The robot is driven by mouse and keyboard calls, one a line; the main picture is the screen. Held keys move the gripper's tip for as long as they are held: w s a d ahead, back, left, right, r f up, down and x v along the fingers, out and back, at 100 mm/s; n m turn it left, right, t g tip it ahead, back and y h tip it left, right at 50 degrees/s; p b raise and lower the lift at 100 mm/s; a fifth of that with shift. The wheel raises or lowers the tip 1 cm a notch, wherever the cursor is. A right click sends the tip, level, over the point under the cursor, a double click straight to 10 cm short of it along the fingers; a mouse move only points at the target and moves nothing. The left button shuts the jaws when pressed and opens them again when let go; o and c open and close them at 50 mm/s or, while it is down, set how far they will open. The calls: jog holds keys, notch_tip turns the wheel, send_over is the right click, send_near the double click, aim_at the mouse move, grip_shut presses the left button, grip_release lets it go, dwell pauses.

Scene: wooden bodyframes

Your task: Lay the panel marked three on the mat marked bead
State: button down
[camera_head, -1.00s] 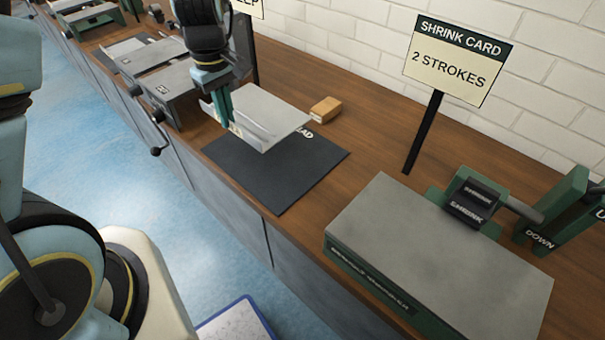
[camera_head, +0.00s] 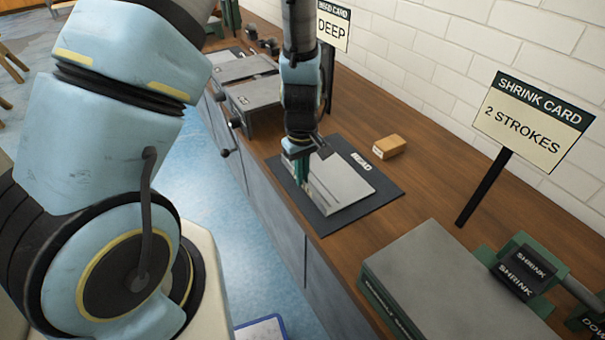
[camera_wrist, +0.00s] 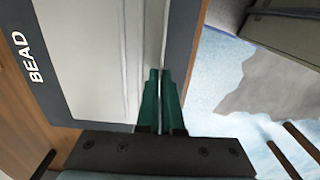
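The light grey panel (camera_head: 345,186) is flat over the dark mat (camera_head: 383,199), resting on it or very close above it. The mat's printed word BEAD shows past the panel's far edge. My gripper (camera_head: 302,180) points down at the panel's near-left edge. In the wrist view my green fingers (camera_wrist: 160,78) are closed on the upright lip of the panel (camera_wrist: 95,60), with the mat (camera_wrist: 22,72) showing beyond it on both sides. I cannot read any number on the panel; that marking is hidden or out of view.
A small tan block (camera_head: 389,147) sits behind the mat. The grey-topped shrink machine (camera_head: 435,275) and the shrink card (camera_head: 531,122) stand to the right. A grey machine with a crank (camera_head: 255,103) stands to the left. Bare wooden bench (camera_head: 420,205) lies between mat and shrink machine.

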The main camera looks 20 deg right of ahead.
jog(key=shift+f, duration=0.2)
jog(key=shift+f, duration=0.15)
jog(key=c, duration=1.1)
grip_release()
notch_tip(320, 180, up, 12)
jog(key=shift+r+b, duration=0.25)
jog(key=shift+b, duration=0.85)
jog(key=shift+w+a+r+m+t, duration=0.25)
jog(key=shift+a+r+m, duration=0.55)
jog(key=shift+a, duration=3.4)
jog(key=shift+w+a+r+m+t, duration=0.3)
jog(key=shift+a+r, duration=0.9)
jog(key=shift+a, duration=3.05)
jog(key=shift+w+a+r+m+t, duration=0.2)
jog(key=shift+a+r+m, duration=0.6)
jog(key=shift+a, duration=3.4)
